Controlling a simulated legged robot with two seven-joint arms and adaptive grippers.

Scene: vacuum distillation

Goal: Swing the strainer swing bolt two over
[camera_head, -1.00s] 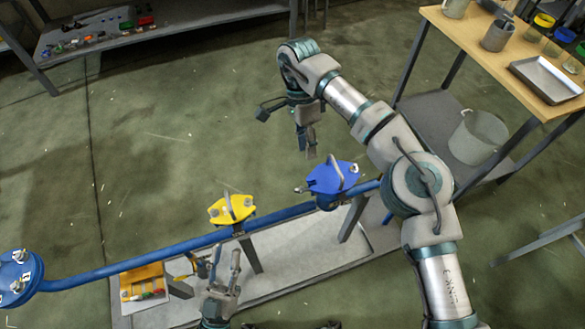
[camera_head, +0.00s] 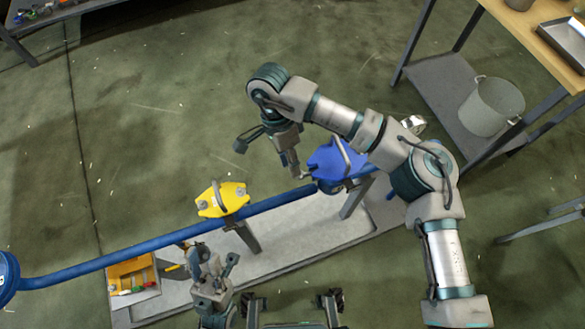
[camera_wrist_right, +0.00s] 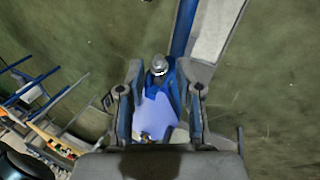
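The strainer, with a blue cover (camera_head: 335,163) and a handle bar across it, sits at the right part of the blue pipe (camera_head: 275,203). A silver swing bolt (camera_head: 304,175) stands at the cover's left end. In the right wrist view, a bolt with a metal nut (camera_wrist_right: 158,66) shows beyond and between the fingers, with the blue cover (camera_wrist_right: 157,110) below it. My right gripper (camera_head: 292,168) is open, pointing down beside that left end; contact cannot be told. My left gripper (camera_head: 213,262) is open and empty below the yellow cover. My right arm hides the cover's right side.
A yellow cover (camera_head: 222,199) sits on the same pipe to the left. An orange tray (camera_head: 133,275) with small parts lies at lower left. A grey bucket (camera_head: 490,106) stands on the shelf under the wooden table (camera_head: 530,25). The floor behind the pipe is clear.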

